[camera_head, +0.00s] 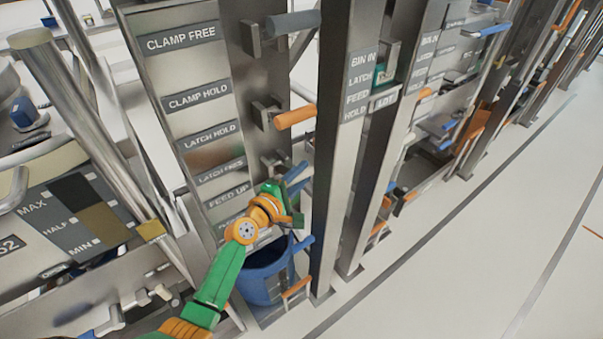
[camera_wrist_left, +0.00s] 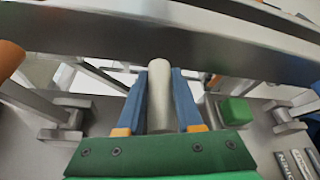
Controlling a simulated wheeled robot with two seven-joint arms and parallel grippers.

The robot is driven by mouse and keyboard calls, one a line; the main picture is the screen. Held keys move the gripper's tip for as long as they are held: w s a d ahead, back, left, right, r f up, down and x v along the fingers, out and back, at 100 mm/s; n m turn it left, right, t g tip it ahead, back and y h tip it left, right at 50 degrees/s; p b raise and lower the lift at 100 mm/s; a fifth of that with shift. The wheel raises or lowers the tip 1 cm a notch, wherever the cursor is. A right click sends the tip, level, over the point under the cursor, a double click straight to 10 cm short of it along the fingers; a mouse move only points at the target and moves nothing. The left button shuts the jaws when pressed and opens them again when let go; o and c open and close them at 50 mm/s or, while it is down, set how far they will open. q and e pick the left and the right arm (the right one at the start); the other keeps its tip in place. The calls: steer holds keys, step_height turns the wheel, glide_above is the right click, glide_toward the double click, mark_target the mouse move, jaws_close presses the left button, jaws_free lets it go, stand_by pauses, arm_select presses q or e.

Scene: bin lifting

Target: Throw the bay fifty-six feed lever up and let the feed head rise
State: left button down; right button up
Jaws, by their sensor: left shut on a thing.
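My left gripper (camera_head: 296,190) is at the lever panel, beside the FEED UP label (camera_head: 229,197). In the left wrist view, its two blue fingers (camera_wrist_left: 161,100) are closed on a pale grey, round lever handle (camera_wrist_left: 160,85), one on each side. I take this as the feed lever; the gripper and arm mostly hide it in the head view. The label below FEED UP is partly covered by my arm. No bay number fifty-six is readable, and I cannot make out the feed head. My right gripper is not in view.
Above are an orange-handled lever (camera_head: 296,117) and a grey-handled lever (camera_head: 292,22). A blue bin (camera_head: 262,285) stands below the gripper. A steel post (camera_head: 340,170) rises close to its right. The floor (camera_head: 450,260) farther right is clear.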

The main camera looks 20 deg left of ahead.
arm_select(q)
steer(key=shift+r, duration=0.15)
steer(key=c, duration=0.6)
jaws_free()
steer(key=v, duration=0.7)
steer(key=shift+s+a+p, duration=0.1)
steer(key=shift+a+p, duration=0.05)
steer(key=shift+p, duration=0.15)
